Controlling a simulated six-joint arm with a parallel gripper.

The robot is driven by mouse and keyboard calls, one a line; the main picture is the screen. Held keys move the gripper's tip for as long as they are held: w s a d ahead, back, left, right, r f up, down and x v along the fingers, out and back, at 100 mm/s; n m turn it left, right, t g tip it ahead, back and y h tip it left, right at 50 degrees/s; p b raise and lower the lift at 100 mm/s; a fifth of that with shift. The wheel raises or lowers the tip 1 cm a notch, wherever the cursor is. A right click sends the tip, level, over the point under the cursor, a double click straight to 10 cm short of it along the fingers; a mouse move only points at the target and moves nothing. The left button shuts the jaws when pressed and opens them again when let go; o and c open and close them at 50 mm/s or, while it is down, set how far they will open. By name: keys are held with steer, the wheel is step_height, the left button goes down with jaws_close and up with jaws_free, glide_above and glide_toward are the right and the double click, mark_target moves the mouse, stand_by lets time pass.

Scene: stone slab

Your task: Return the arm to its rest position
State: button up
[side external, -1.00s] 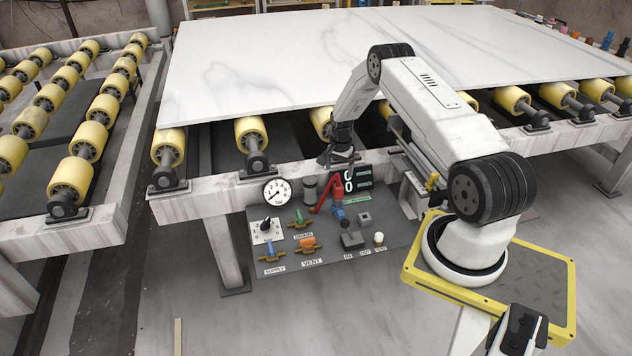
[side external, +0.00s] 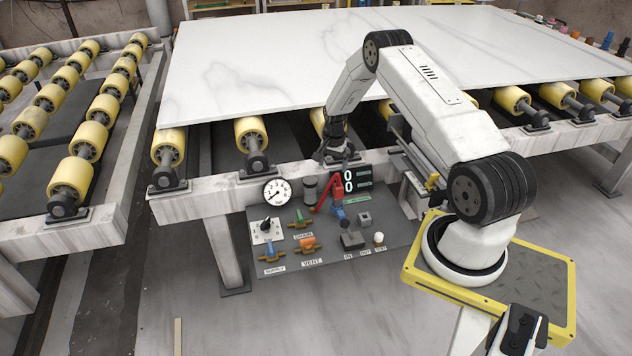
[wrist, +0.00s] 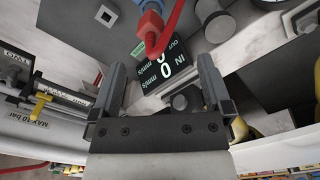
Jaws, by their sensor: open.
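My gripper (side external: 328,150) hangs in front of the slab table's front beam, above the control panel (side external: 262,222) and just left of the dark digital display (side external: 357,178). In the wrist view my gripper (wrist: 162,82) is open, with two grey fingers apart and nothing between them. The display (wrist: 168,70) shows beyond the fingertips, with its IN and OUT readings. My arm is bent high over the slab's front edge.
The white marble slab (side external: 270,65) lies on yellow rollers (side external: 250,133) behind the gripper. Open floor lies in front.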

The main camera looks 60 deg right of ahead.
steer(key=w+a+r+n+t, duration=0.1)
steer(key=a+r+n, duration=0.7)
steer(key=a+r, duration=0.9)
steer(key=s+a+r+n, duration=0.2)
steer(key=s+a+n, duration=0.2)
steer(key=s+a, duration=0.3)
steer(key=s+a+r+n+t, duration=0.1)
steer(key=s+a+r+n, duration=0.2)
steer(key=s+a, duration=0.4)
steer(key=a+n, duration=0.1)
steer(key=a, duration=0.3)
steer(key=shift+s+n, duration=0.25)
steer(key=shift+n, duration=0.15)
